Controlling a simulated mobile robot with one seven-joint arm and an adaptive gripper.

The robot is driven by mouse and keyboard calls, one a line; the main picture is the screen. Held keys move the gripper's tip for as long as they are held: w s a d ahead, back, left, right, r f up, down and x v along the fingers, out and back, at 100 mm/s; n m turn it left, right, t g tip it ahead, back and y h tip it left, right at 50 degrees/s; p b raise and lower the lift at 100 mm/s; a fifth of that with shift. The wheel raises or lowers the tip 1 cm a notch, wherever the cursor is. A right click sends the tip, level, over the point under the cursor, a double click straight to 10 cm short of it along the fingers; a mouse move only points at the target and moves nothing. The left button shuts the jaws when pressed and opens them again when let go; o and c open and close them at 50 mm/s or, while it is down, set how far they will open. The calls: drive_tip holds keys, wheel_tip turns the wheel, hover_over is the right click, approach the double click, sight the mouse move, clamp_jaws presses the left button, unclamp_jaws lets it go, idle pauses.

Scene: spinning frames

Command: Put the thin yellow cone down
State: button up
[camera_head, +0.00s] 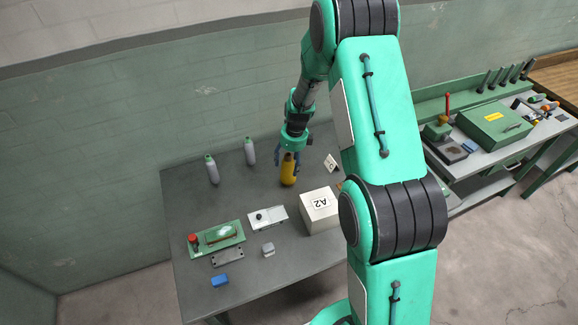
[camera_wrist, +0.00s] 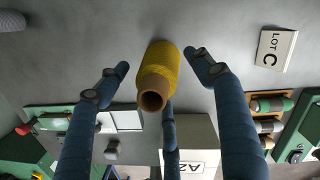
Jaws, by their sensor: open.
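The thin yellow cone (camera_head: 288,174) stands on the grey table, with a narrow brown top. In the wrist view the cone (camera_wrist: 162,66) shows its hollow brown end toward the camera. My gripper (camera_head: 289,156) is just above and around the cone's upper part. In the wrist view my gripper (camera_wrist: 157,65) has its blue fingers spread, one on each side of the cone and one at its near side. Gaps show between the two side fingers and the cone. Whether the third finger touches it is unclear.
Two grey bottle-like cones with green tops (camera_head: 212,169) (camera_head: 250,151) stand left. A LOT C card (camera_wrist: 275,48) stands right of the cone. A white A2 box (camera_head: 320,212) is nearer. A green device (camera_head: 216,238) and blue block (camera_head: 220,280) lie front left.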

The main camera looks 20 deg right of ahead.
drive_tip(key=r, duration=0.6)
drive_tip(key=s+r, duration=0.1)
drive_tip(key=r, duration=0.2)
drive_tip(key=shift+d+r, duration=0.3)
drive_tip(key=shift+d, duration=0.05)
drive_tip(key=shift+r, duration=0.2)
drive_tip(key=s+a+r+n+t, duration=0.1)
drive_tip(key=s+a+r+n, duration=0.3)
drive_tip(key=s+r+n, duration=0.6)
drive_tip(key=s+a+r+n+t, duration=0.1)
drive_tip(key=s+a+r+n, duration=0.45)
drive_tip(key=r, duration=0.95)
drive_tip(key=s+a+r+n+t, duration=0.1)
drive_tip(key=s+r+n, duration=0.2)
drive_tip(key=s, duration=0.9)
drive_tip(key=s+a+r+n+t, duration=0.1)
drive_tip(key=s+r+n, duration=0.2)
drive_tip(key=s+n, duration=0.7)
drive_tip(key=shift+s+a+r+h, duration=0.3)
drive_tip(key=shift+s+h, duration=0.1)
drive_tip(key=shift+s, duration=0.65)
drive_tip(key=shift+f+n, duration=0.1)
drive_tip(key=shift+n, duration=0.15)
